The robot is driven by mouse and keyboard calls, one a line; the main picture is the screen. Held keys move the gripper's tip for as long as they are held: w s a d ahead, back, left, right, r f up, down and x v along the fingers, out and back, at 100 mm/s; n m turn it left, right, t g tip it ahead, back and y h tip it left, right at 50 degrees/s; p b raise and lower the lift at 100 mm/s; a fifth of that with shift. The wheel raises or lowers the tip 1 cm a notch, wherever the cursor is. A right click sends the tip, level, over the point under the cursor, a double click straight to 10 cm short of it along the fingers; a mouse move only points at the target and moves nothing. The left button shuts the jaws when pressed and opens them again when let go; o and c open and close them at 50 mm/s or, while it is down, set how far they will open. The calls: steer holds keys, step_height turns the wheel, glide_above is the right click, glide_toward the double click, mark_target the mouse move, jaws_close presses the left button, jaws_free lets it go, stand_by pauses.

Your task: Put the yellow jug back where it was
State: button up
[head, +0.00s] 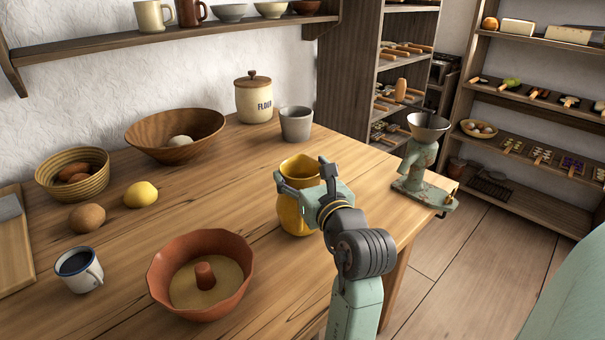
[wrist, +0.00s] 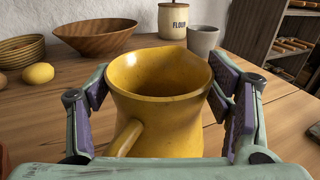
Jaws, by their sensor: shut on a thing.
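The yellow jug (head: 292,212) is upright at the right part of the wooden table in the head view. In the wrist view the jug (wrist: 160,100) fills the middle, with its open mouth up and its handle towards the camera at lower left. My gripper (head: 305,180) is shut on the jug, with the purple finger pads on either side of its upper body in the wrist view (wrist: 160,92). The jug's base is partly hidden by my arm, and I cannot tell whether it touches the table.
A terracotta ring mould (head: 240,270) stands in front left of the jug. A grey cup (head: 296,124) and a flour jar (head: 254,100) stand behind it. A green grinder (head: 418,165) is at the table's right edge. The wood left of the jug is clear.

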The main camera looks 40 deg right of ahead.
stand_by(0.3)
steer(key=shift+f, duration=0.2)
steer(key=o, duration=2)
steer(key=shift+s+r, duration=0.1)
steer(key=shift+r, duration=0.1)
steer(key=b+v, duration=0.1)
steer(key=v, duration=1.1)
steer(key=shift+a+f+b, duration=0.1)
steer(key=shift+b, duration=0.2)
